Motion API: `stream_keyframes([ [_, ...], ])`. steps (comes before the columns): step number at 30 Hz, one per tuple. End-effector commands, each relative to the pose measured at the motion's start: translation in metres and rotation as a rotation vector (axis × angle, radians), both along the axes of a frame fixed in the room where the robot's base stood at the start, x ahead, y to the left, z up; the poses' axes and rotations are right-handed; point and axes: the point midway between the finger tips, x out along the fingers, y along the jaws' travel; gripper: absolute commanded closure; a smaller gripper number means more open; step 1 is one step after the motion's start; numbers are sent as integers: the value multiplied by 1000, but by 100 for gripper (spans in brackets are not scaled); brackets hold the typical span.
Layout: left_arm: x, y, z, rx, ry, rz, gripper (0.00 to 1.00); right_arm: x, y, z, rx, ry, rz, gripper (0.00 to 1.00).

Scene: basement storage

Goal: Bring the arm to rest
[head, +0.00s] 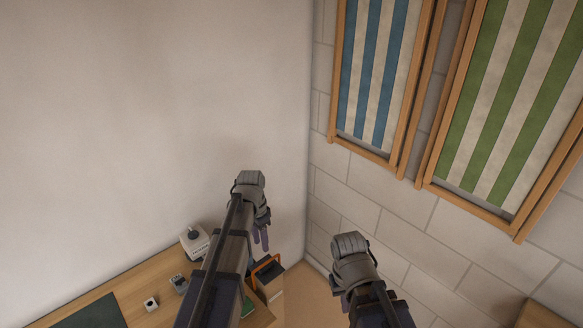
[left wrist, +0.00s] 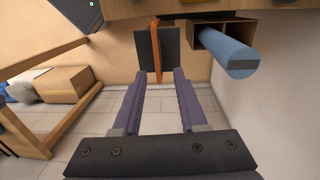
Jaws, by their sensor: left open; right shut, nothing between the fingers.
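My left arm comes in from the lower left of the head view, and its gripper (head: 261,240) points down near the room corner, above the right end of the desk. In the left wrist view the two purple fingers of this gripper (left wrist: 163,72) stand apart with nothing held between them. A dark panel with an orange strip (left wrist: 143,50) lies beyond the fingertips, apart from them. My right gripper (head: 343,298) is low in the middle of the head view, beside the block wall. Its fingers are mostly hidden by its own wrist; it holds nothing visible.
Striped framed panels (head: 376,70) hang on the right wall. A blue cylinder (left wrist: 228,50) sticks out of a wooden box.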

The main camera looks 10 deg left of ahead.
Motion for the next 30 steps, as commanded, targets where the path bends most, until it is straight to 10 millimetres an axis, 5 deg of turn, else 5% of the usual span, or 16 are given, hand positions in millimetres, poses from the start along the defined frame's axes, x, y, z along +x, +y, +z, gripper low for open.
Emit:
stream_keyframes([
  [5, -23, -28, 0, 22, 7, 29, 58, 0, 0, 0, 0, 0, 0, 100],
  [12, -109, -108, 0, 117, 3, 183, 58, 0, 0, 0, 0, 0, 0, 100],
  [18, -157, -140, 0, 169, -22, 288, 58, 0, 0, 0, 0, 0, 0, 100],
  [30, -167, -147, 1, 184, -32, 327, 58, 0, 0, 0, 0, 0, 0, 100],
])
